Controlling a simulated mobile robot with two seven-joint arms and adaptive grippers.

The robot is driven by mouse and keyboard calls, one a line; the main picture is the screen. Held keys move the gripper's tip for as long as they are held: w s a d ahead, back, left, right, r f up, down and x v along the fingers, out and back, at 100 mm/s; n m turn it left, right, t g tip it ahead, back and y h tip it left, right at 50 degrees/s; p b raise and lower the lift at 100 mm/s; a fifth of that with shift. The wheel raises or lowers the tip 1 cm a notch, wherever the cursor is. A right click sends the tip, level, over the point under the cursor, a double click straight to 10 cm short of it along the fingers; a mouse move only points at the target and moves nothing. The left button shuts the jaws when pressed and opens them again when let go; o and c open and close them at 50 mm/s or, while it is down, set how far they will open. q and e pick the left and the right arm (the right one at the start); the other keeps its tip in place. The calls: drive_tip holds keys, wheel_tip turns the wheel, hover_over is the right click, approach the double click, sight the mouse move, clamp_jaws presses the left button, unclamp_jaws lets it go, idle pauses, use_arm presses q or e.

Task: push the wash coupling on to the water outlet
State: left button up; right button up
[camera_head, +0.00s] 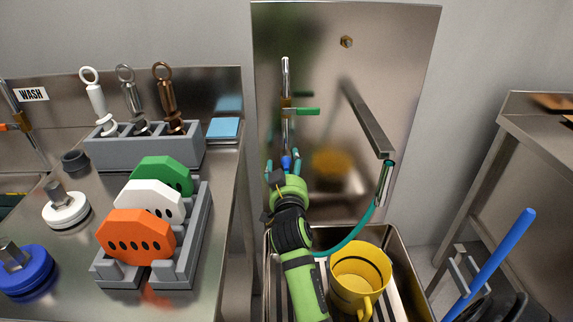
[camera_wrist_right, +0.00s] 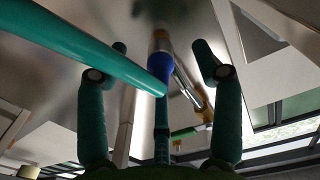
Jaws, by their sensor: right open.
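The wash coupling (camera_head: 286,162) is a small blue piece at the fingers of my right gripper (camera_head: 284,166). In the right wrist view the blue coupling (camera_wrist_right: 160,77) stands between the two spread green fingers (camera_wrist_right: 160,60), with a visible gap on either side. The water outlet (camera_head: 285,130) is the lower end of a steel pipe with a brass valve and green lever (camera_head: 307,111), just above the coupling. I cannot tell whether the coupling is seated on it. A teal hose (camera_head: 345,243) runs past my forearm; it crosses the wrist view (camera_wrist_right: 80,45). My left gripper is not in view.
A steel bracket arm (camera_head: 368,120) juts out right of the pipe. A yellow mug (camera_head: 360,278) stands in the sink (camera_head: 408,290) below. The left bench (camera_head: 75,296) holds a rack of coloured plates (camera_head: 202,230) and several ringed tools. A blue handle (camera_head: 495,262) rises at right.

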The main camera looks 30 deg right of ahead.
drive_tip(key=shift+v, duration=0.9)
wheel_tip(320, 180, up, 10)
idle(0.6)
idle(0.4)
